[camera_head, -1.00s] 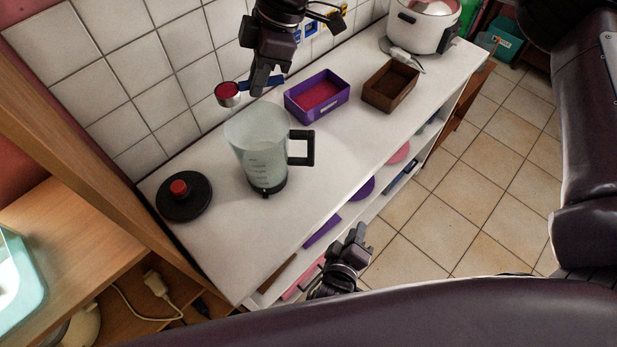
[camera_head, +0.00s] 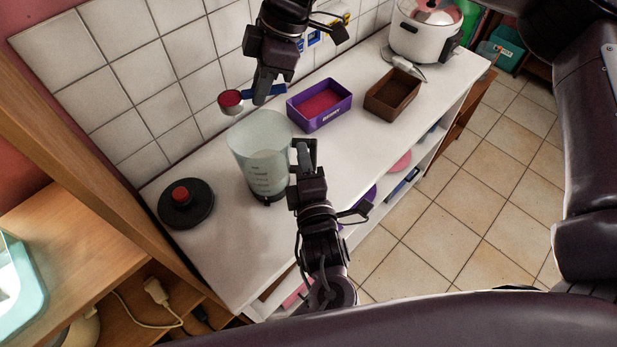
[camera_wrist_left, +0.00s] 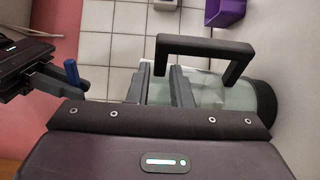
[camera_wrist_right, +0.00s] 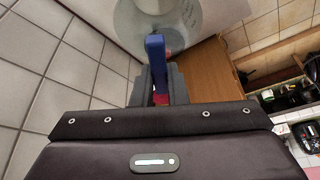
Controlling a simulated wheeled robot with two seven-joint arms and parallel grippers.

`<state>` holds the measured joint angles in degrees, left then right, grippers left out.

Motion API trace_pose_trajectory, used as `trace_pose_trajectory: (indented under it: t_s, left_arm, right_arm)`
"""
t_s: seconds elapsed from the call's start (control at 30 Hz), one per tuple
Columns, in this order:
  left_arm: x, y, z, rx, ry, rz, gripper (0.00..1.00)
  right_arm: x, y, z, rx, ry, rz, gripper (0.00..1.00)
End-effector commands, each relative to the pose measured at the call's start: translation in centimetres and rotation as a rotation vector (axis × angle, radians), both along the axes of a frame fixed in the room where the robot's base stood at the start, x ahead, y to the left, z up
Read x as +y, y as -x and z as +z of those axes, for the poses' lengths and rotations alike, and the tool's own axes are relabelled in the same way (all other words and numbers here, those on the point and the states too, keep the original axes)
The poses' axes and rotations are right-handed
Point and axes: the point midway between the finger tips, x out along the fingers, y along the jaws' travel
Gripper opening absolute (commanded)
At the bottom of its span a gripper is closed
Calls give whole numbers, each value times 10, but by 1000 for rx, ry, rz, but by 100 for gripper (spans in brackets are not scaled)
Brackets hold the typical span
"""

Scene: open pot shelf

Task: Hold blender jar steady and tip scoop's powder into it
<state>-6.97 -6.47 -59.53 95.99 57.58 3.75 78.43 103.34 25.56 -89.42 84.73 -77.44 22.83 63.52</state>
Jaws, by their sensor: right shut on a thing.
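The blender jar (camera_head: 258,150) stands upright on the white counter, clear with a dark base and a black handle (camera_wrist_left: 205,46) on its right side. My left gripper (camera_head: 302,150) is at the handle; in the left wrist view its fingers (camera_wrist_left: 160,90) are apart, with one leg of the handle near their tips. My right gripper (camera_head: 262,92) is shut on the blue handle (camera_wrist_right: 155,55) of the scoop. The scoop's cup (camera_head: 231,101) holds red powder and is level, above and behind the jar's rim. The jar also shows in the right wrist view (camera_wrist_right: 135,30).
A black lid with a red knob (camera_head: 187,202) lies left of the jar. A purple bin (camera_head: 330,114) and a brown bin (camera_head: 395,95) stand right of it, with a rice cooker (camera_head: 425,35) beyond. The tiled wall (camera_head: 150,75) runs close behind.

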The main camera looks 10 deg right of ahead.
Motion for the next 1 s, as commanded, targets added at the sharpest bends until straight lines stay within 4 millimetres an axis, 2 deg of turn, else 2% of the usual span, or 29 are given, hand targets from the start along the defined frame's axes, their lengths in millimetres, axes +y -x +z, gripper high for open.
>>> trace_pose_trajectory:
  t_s: [0.03, 0.13, 0.33, 0.7, 0.73, 0.87, 1.0]
  left_arm:
    - [0, -11, 1, -3, -4, 0, 19]
    - [0, -27, 1, -2, -3, 1, 19]
    - [-1, -49, 0, 0, -3, -2, 19]
    - [-1, -54, -1, 2, -2, -1, 19]
    - [-1, -54, -1, 2, -2, -1, 18]
    - [-1, -54, -1, 2, -2, -1, 1]
    - [-1, -54, -1, 2, -2, -1, 0]
  right_arm:
    - [0, 0, 0, 0, 0, 0, 0]
    - [0, 0, 0, 0, 0, 0, 0]
    - [0, 0, 0, 0, 0, 0, 0]
    - [0, 0, 0, 0, 0, 0, 0]
    - [0, 0, 0, 0, 0, 0, 0]
    - [0, 0, 0, 0, 0, 0, 0]
    - [0, 0, 0, 0, 0, 0, 0]
